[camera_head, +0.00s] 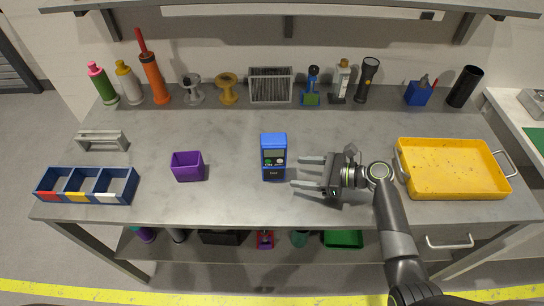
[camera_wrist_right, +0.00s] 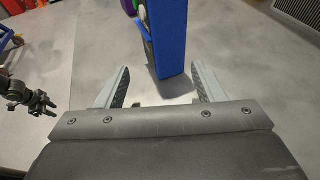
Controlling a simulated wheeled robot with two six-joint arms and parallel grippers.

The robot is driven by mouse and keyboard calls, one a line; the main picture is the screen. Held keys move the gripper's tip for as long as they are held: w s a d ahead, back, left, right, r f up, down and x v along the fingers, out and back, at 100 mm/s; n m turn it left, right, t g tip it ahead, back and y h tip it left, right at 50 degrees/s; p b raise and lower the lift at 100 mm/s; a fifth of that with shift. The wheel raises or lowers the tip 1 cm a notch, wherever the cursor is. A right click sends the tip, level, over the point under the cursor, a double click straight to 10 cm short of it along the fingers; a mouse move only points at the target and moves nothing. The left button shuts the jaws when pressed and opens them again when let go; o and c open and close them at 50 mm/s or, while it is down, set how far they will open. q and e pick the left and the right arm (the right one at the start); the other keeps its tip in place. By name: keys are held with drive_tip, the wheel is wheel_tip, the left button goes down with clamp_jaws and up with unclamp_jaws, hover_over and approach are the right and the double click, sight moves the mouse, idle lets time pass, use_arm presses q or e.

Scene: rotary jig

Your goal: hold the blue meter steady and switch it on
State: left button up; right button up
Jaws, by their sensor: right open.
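The blue meter (camera_head: 273,142) stands upright on the middle of the workbench. Its face, with a grey screen and small green and dark controls, is towards the front. I cannot read whether the screen is lit. My right gripper (camera_head: 296,172) is open just right of the meter, its fingers pointing left at it, apart from it. In the right wrist view the meter (camera_wrist_right: 170,40) shows edge-on ahead, between the lines of the two open fingers. A dark mechanical part at the left of that view seems to be my left gripper (camera_wrist_right: 28,97); its jaws are unclear.
A purple bin (camera_head: 188,167) and a blue three-part tray (camera_head: 85,198) are to the left. A yellow tray (camera_head: 452,190) is right of my right wrist. Bottles, spools, a grey box (camera_head: 270,85) and a flashlight (camera_head: 368,80) line the back. The bench around the meter is clear.

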sight(277, 170)
drive_tip(key=b+x, duration=0.2)
drive_tip(key=x, duration=0.2)
drive_tip(key=shift+w+f, duration=0.15)
drive_tip(key=shift+f, duration=0.1)
drive_tip(key=shift+w+a, duration=0.25)
drive_tip(key=shift+a, duration=0.7)
drive_tip(key=shift+w+a+f, duration=0.15)
drive_tip(key=shift+a+f, duration=0.05)
drive_tip(key=shift+a, duration=0.4)
drive_tip(key=shift+w+a+f, duration=0.1)
drive_tip(key=shift+a, duration=0.05)
use_arm(q)
drive_tip(key=shift+w+f, duration=0.3)
drive_tip(key=shift+f, duration=0.3)
drive_tip(key=shift+w+f, duration=0.25)
drive_tip(key=shift+f, duration=0.35)
use_arm(e)
drive_tip(key=c, duration=0.7)
use_arm(q)
clamp_jaws()
